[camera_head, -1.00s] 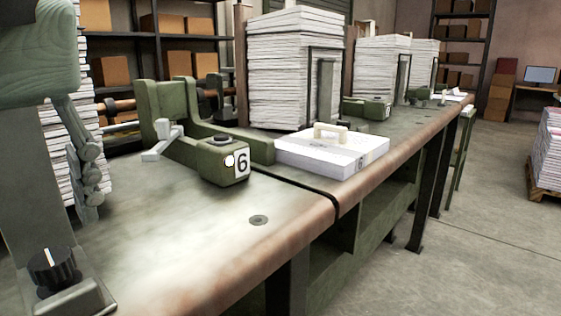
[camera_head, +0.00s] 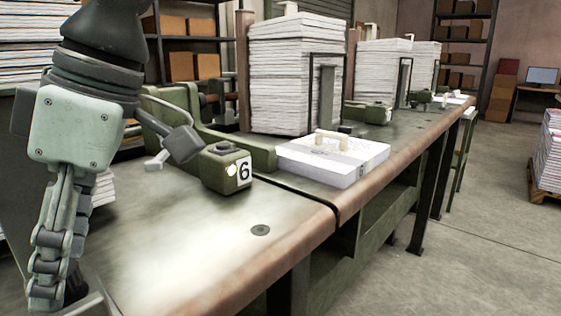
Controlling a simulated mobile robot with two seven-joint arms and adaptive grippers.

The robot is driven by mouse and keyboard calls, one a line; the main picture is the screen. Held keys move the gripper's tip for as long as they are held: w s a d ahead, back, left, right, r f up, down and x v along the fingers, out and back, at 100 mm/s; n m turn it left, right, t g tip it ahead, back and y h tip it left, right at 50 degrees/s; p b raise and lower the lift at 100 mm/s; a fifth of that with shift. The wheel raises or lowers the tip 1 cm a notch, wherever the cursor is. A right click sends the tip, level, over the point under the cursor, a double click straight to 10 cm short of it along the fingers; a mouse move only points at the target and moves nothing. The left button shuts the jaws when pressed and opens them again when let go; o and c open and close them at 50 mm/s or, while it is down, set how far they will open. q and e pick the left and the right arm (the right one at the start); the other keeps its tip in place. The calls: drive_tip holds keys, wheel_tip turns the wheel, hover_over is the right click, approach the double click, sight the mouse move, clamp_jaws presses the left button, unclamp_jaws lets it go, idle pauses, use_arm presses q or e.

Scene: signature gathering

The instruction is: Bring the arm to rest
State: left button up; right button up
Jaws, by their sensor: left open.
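My left gripper (camera_head: 118,215) hangs at the left of the head view, in front of the workbench (camera_head: 225,262). It is open and holds nothing. One jointed finger points down near the left edge, and the other, with a dark grey tip, reaches right, in front of the green bench device with the number 6 (camera_head: 222,168). I cannot tell how far the tip is from that device. My right gripper is not in view.
A white paper bundle with a pale handle-like piece (camera_head: 333,160) lies on the bench. Tall paper stacks (camera_head: 295,75) stand behind it. The front of the bench top is mostly bare. Open floor (camera_head: 455,235) is at the right.

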use_arm(q)
drive_tip(key=n+p, duration=0.1)
drive_tip(key=n, duration=0.1)
drive_tip(key=n+g+h, duration=0.1)
drive_tip(key=n, duration=0.2)
drive_tip(key=shift+w+a+r+g+p, duration=0.1)
drive_tip(key=shift+w+g+p, duration=0.1)
drive_tip(key=shift+g+p, duration=0.15)
drive_tip(key=shift+w+r+n, duration=0.1)
drive_tip(key=shift+n, duration=0.2)
drive_tip(key=shift+w+r, duration=0.1)
drive_tip(key=shift+r, duration=0.35)
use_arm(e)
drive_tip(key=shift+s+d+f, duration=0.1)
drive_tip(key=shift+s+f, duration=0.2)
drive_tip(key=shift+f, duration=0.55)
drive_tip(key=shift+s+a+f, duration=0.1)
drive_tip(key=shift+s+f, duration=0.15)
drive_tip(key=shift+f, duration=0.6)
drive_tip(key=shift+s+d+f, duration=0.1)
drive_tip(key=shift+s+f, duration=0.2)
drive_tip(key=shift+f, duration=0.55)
